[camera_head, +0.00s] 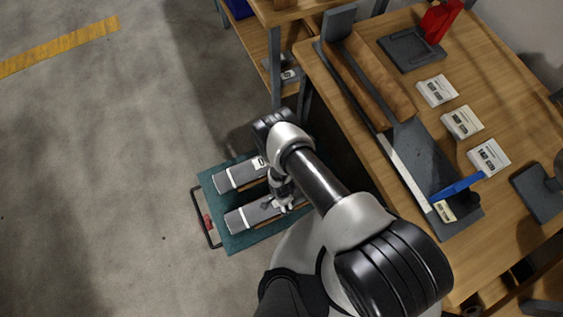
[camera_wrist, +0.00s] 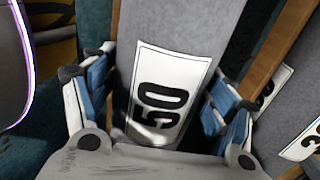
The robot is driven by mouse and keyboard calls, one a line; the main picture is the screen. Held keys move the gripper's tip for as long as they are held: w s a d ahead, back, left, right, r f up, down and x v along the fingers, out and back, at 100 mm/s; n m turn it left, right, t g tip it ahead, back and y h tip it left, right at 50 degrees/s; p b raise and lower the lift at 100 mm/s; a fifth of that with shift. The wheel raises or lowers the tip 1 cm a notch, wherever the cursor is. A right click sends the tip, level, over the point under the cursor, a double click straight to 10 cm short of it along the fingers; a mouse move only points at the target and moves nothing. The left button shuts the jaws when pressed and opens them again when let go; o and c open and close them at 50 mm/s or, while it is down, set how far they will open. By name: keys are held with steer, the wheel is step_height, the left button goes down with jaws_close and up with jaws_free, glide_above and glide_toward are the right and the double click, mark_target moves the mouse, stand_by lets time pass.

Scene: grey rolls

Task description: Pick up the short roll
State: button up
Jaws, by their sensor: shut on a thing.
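My gripper (camera_head: 281,197) reaches down over a low green cart, at the right part of the lower of two grey rolls. In the wrist view my gripper (camera_wrist: 157,78) has its blue-padded fingers on both sides of this grey roll (camera_wrist: 180,22), shut on it. The roll (camera_head: 246,217) carries a white label with large black characters that look like "50". It lies level on the cart as far as I can see. The other grey roll (camera_head: 236,176) lies beside it, partly hidden by my arm; it also shows at the right in the wrist view (camera_wrist: 292,108).
The green cart (camera_head: 216,208) has a dark handle on its left. The concrete floor at left is clear.

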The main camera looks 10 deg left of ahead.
steer(key=c, duration=0.9)
steer(key=shift+c, duration=0.4)
steer(key=shift+r, duration=0.1)
